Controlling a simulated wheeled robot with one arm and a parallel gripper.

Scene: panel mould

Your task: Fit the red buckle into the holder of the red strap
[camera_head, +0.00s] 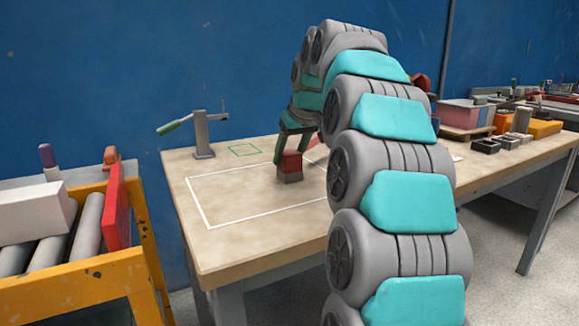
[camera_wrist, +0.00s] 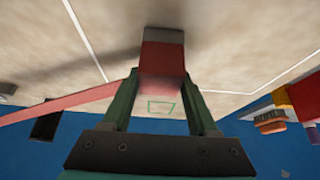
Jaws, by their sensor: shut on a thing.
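The red buckle (camera_head: 291,161) is a red block on the white-outlined area of the table. My gripper (camera_wrist: 161,76) is shut on it, one green finger on each side, pointing down. The buckle also shows in the wrist view (camera_wrist: 162,58). A grey block (camera_head: 289,178), apparently the holder, is directly below the red part. It shows beyond the red face in the wrist view (camera_wrist: 164,35). I cannot tell whether the buckle is seated in it. The red strap (camera_wrist: 60,104) runs left from behind a finger in the wrist view. My arm hides part of it in the head view.
A lever clamp with a green handle (camera_head: 202,140) stands at the table's back left. A green outline (camera_head: 244,150) is marked nearby. A yellow roller stand (camera_head: 100,272) is at left. Trays and blocks crowd the table's right end. The outlined area's left part is clear.

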